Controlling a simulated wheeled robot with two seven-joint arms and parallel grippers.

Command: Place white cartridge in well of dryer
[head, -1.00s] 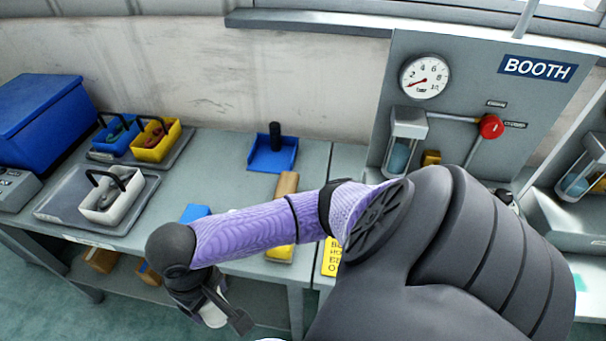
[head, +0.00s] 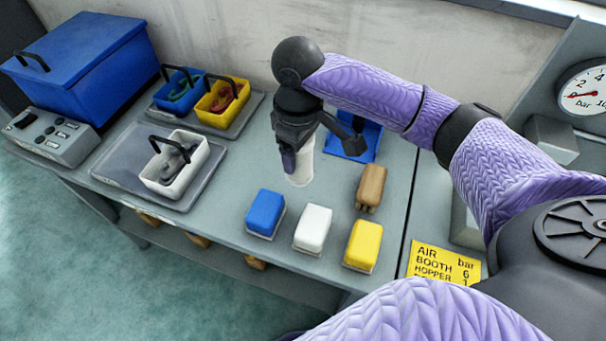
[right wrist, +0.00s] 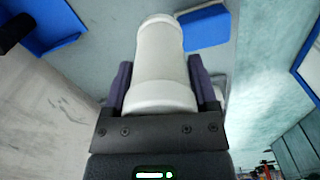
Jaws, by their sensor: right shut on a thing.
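The white cartridge (head: 301,163) is a pale cylinder, upright or nearly so, over the back of the grey bench. My right gripper (head: 293,154) is shut on it from above; I cannot tell whether its lower end touches the bench. In the right wrist view the cartridge (right wrist: 160,65) lies between the two fingers, with a wider rim at the near end. A grey housing (head: 551,140) at the right, beside the gauge, is partly hidden by my arm; I cannot tell whether it is the dryer. No well is visible. My left gripper is not in view.
A blue holder (head: 371,143) is close right of the cartridge. Trays with baskets (head: 187,183) and a blue lidded box (head: 85,65) stand left. Bare bench lies left of the cartridge.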

